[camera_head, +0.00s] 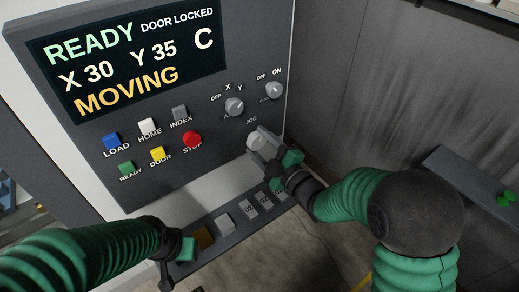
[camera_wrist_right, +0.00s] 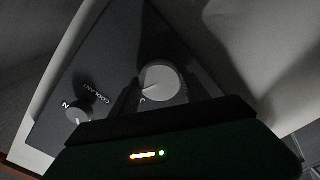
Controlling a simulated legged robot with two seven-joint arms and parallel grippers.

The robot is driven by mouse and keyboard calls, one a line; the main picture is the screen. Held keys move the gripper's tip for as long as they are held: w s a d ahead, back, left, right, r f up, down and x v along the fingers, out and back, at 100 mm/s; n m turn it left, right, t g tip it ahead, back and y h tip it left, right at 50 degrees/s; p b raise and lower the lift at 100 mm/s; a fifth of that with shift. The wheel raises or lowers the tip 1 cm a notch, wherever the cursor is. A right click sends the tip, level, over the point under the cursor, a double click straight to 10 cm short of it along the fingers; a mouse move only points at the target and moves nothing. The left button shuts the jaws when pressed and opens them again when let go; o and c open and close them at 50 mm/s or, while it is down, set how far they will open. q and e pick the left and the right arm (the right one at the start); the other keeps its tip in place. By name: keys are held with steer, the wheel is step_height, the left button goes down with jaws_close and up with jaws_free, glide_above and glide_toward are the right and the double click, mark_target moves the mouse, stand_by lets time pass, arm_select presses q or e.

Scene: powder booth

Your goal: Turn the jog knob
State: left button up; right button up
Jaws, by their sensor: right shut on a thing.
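The jog knob (camera_head: 254,138) is a pale round knob low on the right of the dark control panel, under the JOG label. It also shows in the right wrist view (camera_wrist_right: 163,83) as a light disc with a dark mark pointing toward the lower left. My right gripper (camera_head: 264,146) is at the knob, its fingers on either side of it and shut on it; the gripper body hides part of the knob's lower right. My left gripper (camera_head: 178,252) is low on the left, by the tray and away from the knob; its jaws are not clear.
The screen (camera_head: 130,58) reads READY, DOOR LOCKED, X 30, Y 35, C and MOVING. The axis selector (camera_head: 234,106) and coolant knob (camera_head: 274,90) sit above the jog knob. The red stop button (camera_head: 192,140) is to its left. A tray (camera_head: 232,232) lies below.

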steer(key=m+b, duration=0.1)
steer(key=m, duration=0.2)
steer(key=shift+f+m+b, duration=0.35)
steer(key=shift+f+m, duration=0.05)
steer(key=m, duration=0.2)
steer(key=shift+m+b, duration=0.35)
steer(key=shift+m, duration=0.05)
steer(key=m, duration=0.2)
steer(key=shift+m, duration=2)
steer(key=o, duration=1.2)
steer(key=shift+c, duration=0.2)
steer(key=shift+o, duration=1)
steer(key=shift+r, duration=0.2)
